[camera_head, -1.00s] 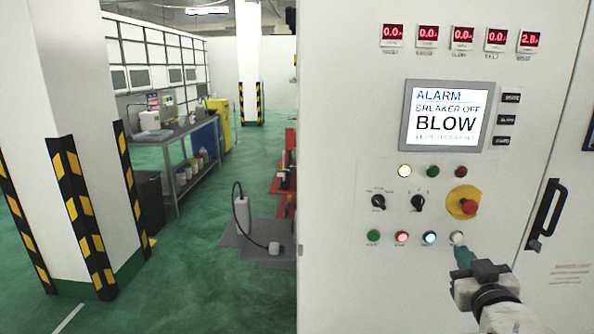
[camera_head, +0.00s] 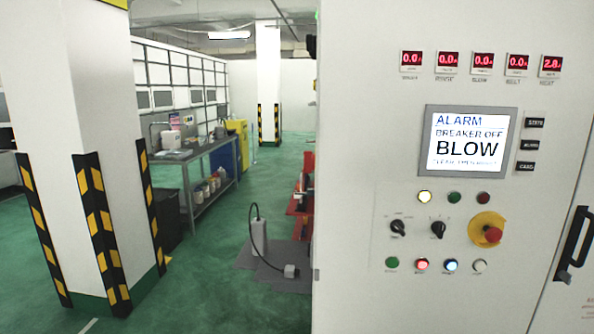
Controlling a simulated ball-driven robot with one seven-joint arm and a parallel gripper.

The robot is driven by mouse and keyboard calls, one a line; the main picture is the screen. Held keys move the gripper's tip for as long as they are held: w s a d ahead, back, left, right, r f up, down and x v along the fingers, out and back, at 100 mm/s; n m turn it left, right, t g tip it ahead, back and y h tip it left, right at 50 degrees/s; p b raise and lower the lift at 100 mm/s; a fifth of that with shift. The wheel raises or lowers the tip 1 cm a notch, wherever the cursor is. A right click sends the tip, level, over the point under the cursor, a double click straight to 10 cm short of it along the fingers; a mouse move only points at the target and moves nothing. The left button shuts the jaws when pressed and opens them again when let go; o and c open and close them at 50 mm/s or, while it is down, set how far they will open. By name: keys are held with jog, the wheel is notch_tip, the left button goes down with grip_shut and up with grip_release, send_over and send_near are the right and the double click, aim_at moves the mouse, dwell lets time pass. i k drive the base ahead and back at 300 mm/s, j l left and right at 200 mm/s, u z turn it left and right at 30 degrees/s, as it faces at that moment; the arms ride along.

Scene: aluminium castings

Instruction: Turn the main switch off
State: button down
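The white control cabinet (camera_head: 372,120) fills the right side. On its panel are two black rotary knobs, a left one (camera_head: 398,228) and a right one (camera_head: 438,230). To their right a red knob (camera_head: 493,234) sits on a round yellow plate (camera_head: 484,221). The labels are too small to read, so I cannot tell for sure which control is the main switch. The screen (camera_head: 467,142) reads "ALARM BREAKER OFF BLOW" with a blurred line below. My gripper is not in view.
Below the knobs is a row of green (camera_head: 392,262), red (camera_head: 421,264), blue (camera_head: 451,266) and white (camera_head: 480,266) buttons. A black door handle (camera_head: 575,245) sticks out at the right. A striped pillar (camera_head: 80,130) and workbench (camera_head: 200,165) stand left, with green floor between.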

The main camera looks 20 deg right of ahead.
aim_at(309, 158)
jog(key=i+j+z, duration=0.2)
jog(key=i, duration=0.25)
jog(key=i+j+z, duration=0.15)
jog(key=i, duration=0.35)
jog(key=i+j+z, duration=0.2)
jog(key=i, duration=0.25)
